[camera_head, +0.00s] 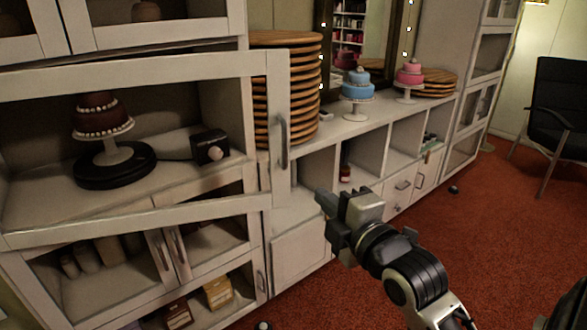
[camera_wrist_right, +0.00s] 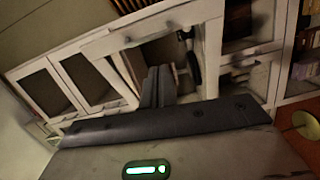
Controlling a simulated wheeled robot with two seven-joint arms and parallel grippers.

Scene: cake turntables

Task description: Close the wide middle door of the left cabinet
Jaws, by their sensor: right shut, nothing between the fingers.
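The wide middle door (camera_head: 278,190) of the left cabinet is a white frame with a clear pane and a dark upright handle (camera_head: 283,142) near its right edge. It stands ajar, its right edge swung out from the cabinet front and overlapping the counter behind. My right gripper (camera_head: 322,198) is shut and empty, just right of the door's lower right corner. I cannot tell whether it touches the door. In the right wrist view its closed fingers (camera_wrist_right: 157,86) point toward white framed doors. My left gripper is not in view.
Behind the door are a chocolate cake (camera_head: 101,116) on a turntable (camera_head: 113,168) and a small dark box (camera_head: 210,147). A stack of wooden boards (camera_head: 306,85) and cake stands line the counter. A black chair (camera_head: 560,110) stands far right. Red carpet (camera_head: 490,240) is open at right.

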